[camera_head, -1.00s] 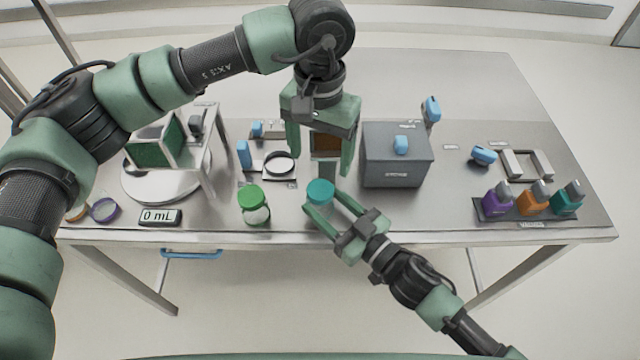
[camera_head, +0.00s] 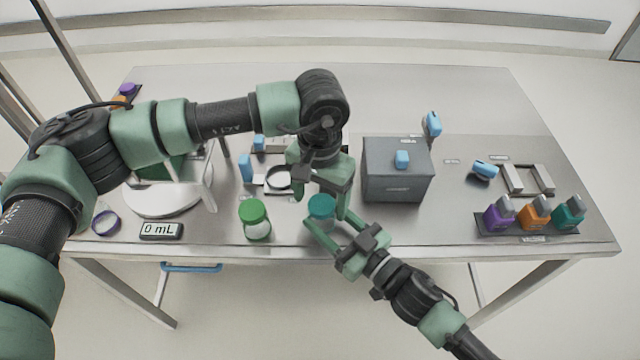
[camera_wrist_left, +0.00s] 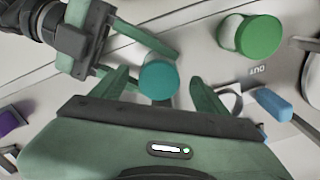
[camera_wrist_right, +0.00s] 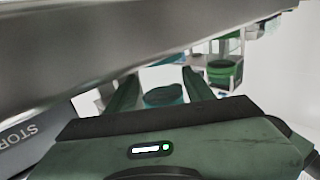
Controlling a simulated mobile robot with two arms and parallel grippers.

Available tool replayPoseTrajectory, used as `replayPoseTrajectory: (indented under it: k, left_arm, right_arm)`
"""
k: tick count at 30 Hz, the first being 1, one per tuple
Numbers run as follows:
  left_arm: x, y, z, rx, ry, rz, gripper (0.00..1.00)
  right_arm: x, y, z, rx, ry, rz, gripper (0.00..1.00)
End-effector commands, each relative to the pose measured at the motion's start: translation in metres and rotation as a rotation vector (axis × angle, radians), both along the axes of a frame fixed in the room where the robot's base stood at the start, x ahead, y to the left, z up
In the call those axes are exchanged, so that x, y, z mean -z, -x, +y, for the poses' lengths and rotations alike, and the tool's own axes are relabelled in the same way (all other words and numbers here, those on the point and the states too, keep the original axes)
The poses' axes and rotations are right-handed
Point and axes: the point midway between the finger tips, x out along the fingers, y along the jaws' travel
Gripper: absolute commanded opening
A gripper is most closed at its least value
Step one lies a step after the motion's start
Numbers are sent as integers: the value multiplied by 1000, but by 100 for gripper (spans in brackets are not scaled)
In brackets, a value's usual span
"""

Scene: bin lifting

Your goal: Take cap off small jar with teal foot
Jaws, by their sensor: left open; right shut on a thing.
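The small jar with a teal cap (camera_head: 321,206) stands near the front edge of the table. The teal cap shows from above in the left wrist view (camera_wrist_left: 158,80) and partly in the right wrist view (camera_wrist_right: 164,96). My right gripper (camera_head: 322,226) is shut on the jar body from the front right. My left gripper (camera_wrist_left: 157,84) points down over the jar, open, with a finger on either side of the cap and gaps between. The jar's foot is hidden by the right fingers.
A green-capped jar (camera_head: 254,220) stands just left of the teal one. A grey box (camera_head: 394,178) is behind to the right. Purple, orange and teal bottles (camera_head: 535,214) stand at the far right. A "0 mL" display (camera_head: 161,231) lies at the front left.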

Motion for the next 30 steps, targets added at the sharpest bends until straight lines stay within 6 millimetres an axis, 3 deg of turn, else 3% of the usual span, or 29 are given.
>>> replayPoseTrajectory:
  k: [11,19,30]
  left_arm:
    - [6,0,0,1,0,-1,75]
    - [6,0,0,1,0,0,2]
    - [4,0,0,0,0,-1,0]
  right_arm:
    - [-1,0,0,0,-1,-1,0]
    - [-1,0,0,0,-1,-1,0]
    - [0,0,0,0,-1,-1,0]
